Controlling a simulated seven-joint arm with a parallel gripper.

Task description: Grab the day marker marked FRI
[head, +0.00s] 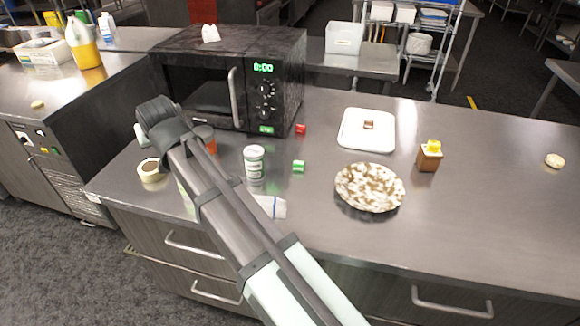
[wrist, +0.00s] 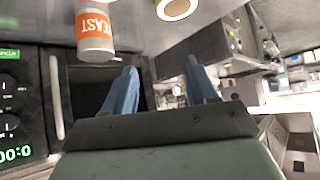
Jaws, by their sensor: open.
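Small block-like markers are in the head view: a red one (head: 301,129) by the microwave's front right corner, a green one (head: 299,166) on the counter, and a brown one (head: 368,125) on the white tray (head: 347,141). Their lettering is too small to read, so I cannot tell which says FRI. My gripper shows in the wrist view (wrist: 163,88) with its two blue fingers apart and nothing between them. In the head view the end of my arm is at the counter's left, before the microwave, away from these markers; the fingers are not clear there.
The microwave (head: 284,83) stands at the back left. An orange-labelled container (wrist: 96,28) and a tape roll (head: 151,170) are near my gripper. The counter's right is mostly clear.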

